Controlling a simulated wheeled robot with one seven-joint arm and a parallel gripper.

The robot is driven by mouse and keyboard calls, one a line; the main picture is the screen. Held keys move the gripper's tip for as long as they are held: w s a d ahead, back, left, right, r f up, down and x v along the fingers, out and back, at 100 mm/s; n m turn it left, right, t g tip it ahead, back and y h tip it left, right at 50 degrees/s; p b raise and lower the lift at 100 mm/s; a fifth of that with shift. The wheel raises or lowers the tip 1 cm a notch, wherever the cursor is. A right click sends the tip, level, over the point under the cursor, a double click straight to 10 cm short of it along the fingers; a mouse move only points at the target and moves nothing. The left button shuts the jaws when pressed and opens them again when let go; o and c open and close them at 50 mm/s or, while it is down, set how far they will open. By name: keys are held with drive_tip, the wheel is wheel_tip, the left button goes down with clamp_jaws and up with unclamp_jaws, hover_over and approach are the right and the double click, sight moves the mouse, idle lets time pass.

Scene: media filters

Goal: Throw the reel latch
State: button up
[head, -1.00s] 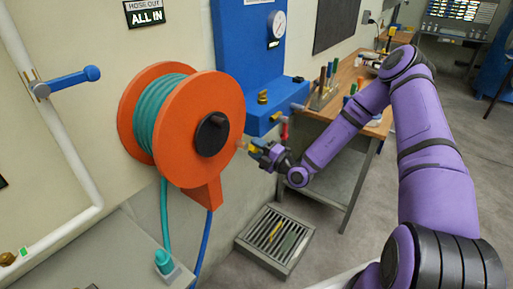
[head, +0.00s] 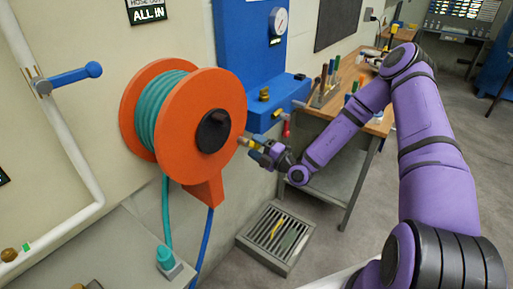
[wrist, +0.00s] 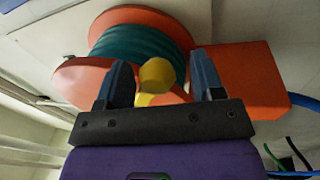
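The orange hose reel (head: 190,120), wound with teal hose, is fixed to the wall at the left of the head view; it also fills the far side of the wrist view (wrist: 235,75). The reel latch, a yellow lever with a round knob (wrist: 156,73), stands at the reel's edge. In the head view its yellow end (head: 243,141) shows at the reel's right side. My gripper (head: 259,151) is right of the reel at the latch. In the wrist view my gripper (wrist: 162,80) is open, the knob between its fingers, with gaps visible on both sides.
A blue wall unit (head: 250,60) with a gauge (head: 280,20) stands behind my gripper. A workbench (head: 345,110) with tools is at the back right. A floor grate (head: 268,264) lies below. A blue-handled pipe valve (head: 75,75) is on the left wall.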

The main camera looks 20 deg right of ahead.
drive_tip(key=shift+d, duration=0.1)
drive_tip(key=shift+s+d, duration=0.1)
drive_tip(key=shift+d, duration=0.05)
drive_tip(key=v, duration=1)
drive_tip(key=shift+s, duration=0.15)
drive_tip(key=shift+f, duration=0.1)
